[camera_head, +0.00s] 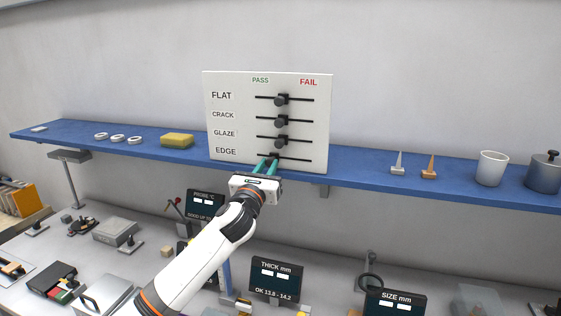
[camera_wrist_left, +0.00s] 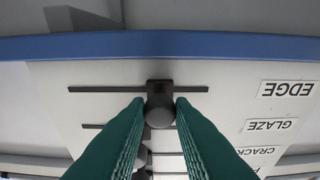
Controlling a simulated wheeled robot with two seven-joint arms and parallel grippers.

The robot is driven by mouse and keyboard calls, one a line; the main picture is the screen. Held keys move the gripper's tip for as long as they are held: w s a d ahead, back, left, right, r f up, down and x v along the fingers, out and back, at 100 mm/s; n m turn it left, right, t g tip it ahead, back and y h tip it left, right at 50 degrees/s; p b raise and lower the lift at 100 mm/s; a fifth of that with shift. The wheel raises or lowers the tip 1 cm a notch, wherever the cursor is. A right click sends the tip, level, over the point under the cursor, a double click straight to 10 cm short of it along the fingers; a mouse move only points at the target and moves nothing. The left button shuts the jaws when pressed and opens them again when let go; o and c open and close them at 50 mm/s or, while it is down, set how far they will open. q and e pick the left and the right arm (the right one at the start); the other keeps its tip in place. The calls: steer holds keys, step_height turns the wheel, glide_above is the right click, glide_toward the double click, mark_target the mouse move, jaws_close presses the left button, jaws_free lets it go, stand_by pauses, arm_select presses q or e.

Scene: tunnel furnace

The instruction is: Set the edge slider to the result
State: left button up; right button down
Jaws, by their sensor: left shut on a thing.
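A white panel (camera_head: 222,119) stands on the blue shelf, with PASS at top left and FAIL at top right. Its rows read FLAT, CRACK, GLAZE and EDGE, each with a horizontal slot and dark knob. My left gripper (camera_head: 267,166) reaches the bottom row, its teal fingers on either side of the EDGE knob. In the left wrist view, upside down, the fingers are closed around the EDGE knob (camera_wrist_left: 159,112). This knob sits a little to the PASS side of its slot's middle. My right gripper is out of view.
The blue shelf (camera_head: 355,173) also holds a yellow sponge (camera_head: 176,140), white rings, two small cones, a white cup (camera_head: 491,168) and a grey pot (camera_head: 544,173). Below, the bench carries dark displays for PROBE, THICK (camera_head: 276,277) and SIZE (camera_head: 395,303); their readings are too small to read.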

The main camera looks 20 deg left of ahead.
arm_select(q)
steer(key=shift+a+p, duration=0.5)
steer(key=shift+a, duration=1.25)
steer(key=o, duration=1.5)
steer(key=shift+o, duration=0.2)
steer(key=s+f+p, duration=0.1)
steer(key=s, duration=0.5)
steer(key=shift+s+f, duration=0.2)
steer(key=shift+s, duration=0.2)
